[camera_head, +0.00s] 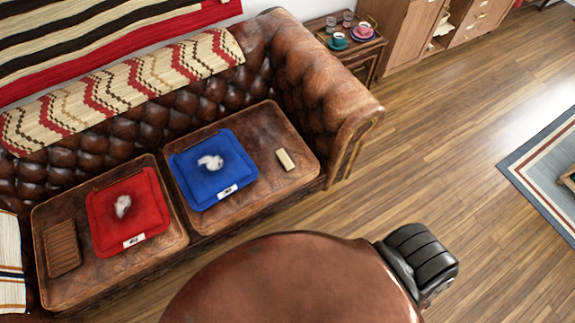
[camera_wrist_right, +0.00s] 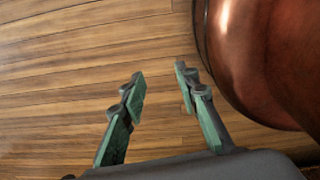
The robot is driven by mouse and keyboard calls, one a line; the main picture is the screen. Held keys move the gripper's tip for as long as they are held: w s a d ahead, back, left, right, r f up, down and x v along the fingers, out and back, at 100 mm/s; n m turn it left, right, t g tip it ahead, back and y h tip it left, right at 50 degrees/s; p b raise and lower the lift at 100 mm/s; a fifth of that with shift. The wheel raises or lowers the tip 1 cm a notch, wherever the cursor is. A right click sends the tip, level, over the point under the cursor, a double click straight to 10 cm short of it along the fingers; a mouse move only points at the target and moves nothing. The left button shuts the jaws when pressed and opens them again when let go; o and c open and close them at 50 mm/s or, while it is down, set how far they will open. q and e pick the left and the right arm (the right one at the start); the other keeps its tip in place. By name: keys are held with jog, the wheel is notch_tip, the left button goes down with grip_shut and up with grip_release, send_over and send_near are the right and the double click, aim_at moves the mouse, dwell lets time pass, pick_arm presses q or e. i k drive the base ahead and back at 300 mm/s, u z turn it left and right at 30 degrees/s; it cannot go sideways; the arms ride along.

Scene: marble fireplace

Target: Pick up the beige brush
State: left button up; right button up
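A small beige block-like item (camera_head: 286,159), which looks like the beige brush, lies flat on the right brown leather seat (camera_head: 255,205) of the sofa. It lies to the right of a blue cushion and apart from it. My right gripper (camera_wrist_right: 160,80) shows in the right wrist view with its two green-and-dark fingers apart and nothing between them. Bare wooden floor shows beyond the fingers, and the brush is not in that view. My left gripper is not in view.
The blue cushion (camera_head: 212,168) and a red cushion (camera_head: 128,212) each bear a white tuft. A brown ribbed item (camera_head: 62,247) lies far left. A large rounded brown surface (camera_head: 290,285) fills the bottom middle; a brown rounded body (camera_wrist_right: 265,60) stands close right of my right fingers.

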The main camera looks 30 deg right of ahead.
aim_at(289, 165)
jog(key=k, duration=0.4)
jog(key=z, duration=1.3)
jog(key=i, duration=0.95)
jog(key=u, duration=1.05)
